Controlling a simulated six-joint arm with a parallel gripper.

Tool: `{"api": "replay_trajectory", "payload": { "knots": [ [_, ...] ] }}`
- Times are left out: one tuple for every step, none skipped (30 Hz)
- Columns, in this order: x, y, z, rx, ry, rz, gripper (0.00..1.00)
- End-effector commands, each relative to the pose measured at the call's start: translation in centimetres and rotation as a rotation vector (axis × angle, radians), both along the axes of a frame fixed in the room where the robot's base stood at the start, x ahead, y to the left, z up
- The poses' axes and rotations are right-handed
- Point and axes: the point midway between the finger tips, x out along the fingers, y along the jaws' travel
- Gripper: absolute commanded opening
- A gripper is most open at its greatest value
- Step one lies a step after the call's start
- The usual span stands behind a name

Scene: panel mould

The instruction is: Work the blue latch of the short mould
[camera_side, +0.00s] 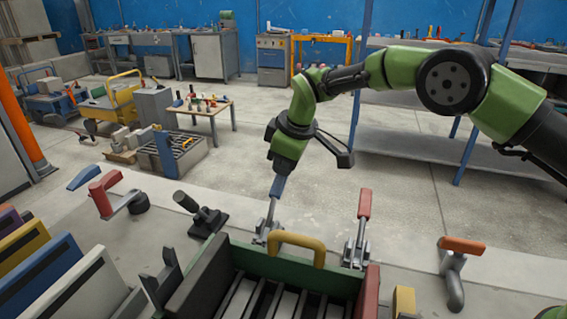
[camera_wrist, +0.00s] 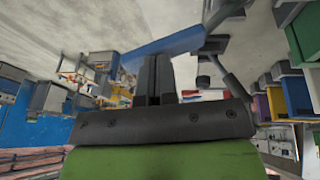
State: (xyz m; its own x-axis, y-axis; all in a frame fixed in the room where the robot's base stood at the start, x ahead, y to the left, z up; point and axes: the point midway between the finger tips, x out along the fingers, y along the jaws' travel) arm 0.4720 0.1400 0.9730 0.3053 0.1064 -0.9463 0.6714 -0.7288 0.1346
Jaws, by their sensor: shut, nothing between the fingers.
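The blue latch (camera_side: 277,188) stands upright on a metal toggle base at the back edge of the short mould, its blue grip at the top. My gripper (camera_side: 281,174) is right at the top of that grip; in the side view its fingers are hardly visible. In the wrist view the two dark fingers (camera_wrist: 158,78) are shut together with nothing between them. The blue grip (camera_wrist: 165,46) runs slantwise just beyond and behind them. I cannot tell whether they touch. The short mould (camera_side: 340,281) is a green-walled box with a yellow handle (camera_side: 297,246) on its back wall.
A red-handled latch (camera_side: 364,205) stands upright to the right. An orange-handled clamp (camera_side: 461,246) is at the far right. A red-handled clamp (camera_side: 105,193) and a black clamp (camera_side: 202,213) stand to the left. Coloured panels (camera_side: 40,265) lean at lower left. The floor behind is mostly open.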

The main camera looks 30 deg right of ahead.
Motion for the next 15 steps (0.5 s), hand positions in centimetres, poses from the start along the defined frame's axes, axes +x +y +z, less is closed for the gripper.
{"api": "replay_trajectory", "payload": {
  "knots": [
    [0.4,-0.5,-0.6,-0.001,0.001,-0.003,0.0],
    [0.6,-0.7,-0.9,-0.002,0.002,-0.004,0.0],
    [0.9,-1.0,-1.4,-0.001,0.003,-0.003,0.0],
    [1.2,-1.3,-1.8,-0.001,0.003,-0.004,0.0],
    [1.4,-1.5,-2.1,-0.001,0.002,-0.004,0.0],
    [1.6,-1.7,-2.5,-0.001,0.001,-0.003,0.0],
    [1.8,-1.8,-2.9,-0.001,0.002,-0.002,0.0],
    [1.9,-1.9,-3.1,-0.001,0.002,-0.002,0.0],
    [2.0,-2.1,-3.3,-0.001,0.002,-0.002,0.0],
    [2.1,-2.1,-3.5,-0.001,0.002,-0.002,0.0],
    [2.1,-2.2,-3.6,-0.002,0.001,-0.002,0.0],
    [2.2,-2.2,-3.7,-0.002,0.001,-0.002,0.0],
    [2.2,-2.3,-3.7,-0.001,0.002,-0.001,0.0],
    [2.2,-2.3,-3.8,-0.001,0.001,0.0,0.0],
    [2.2,-2.3,-3.8,-0.002,0.002,0.0,0.0]
  ]
}}
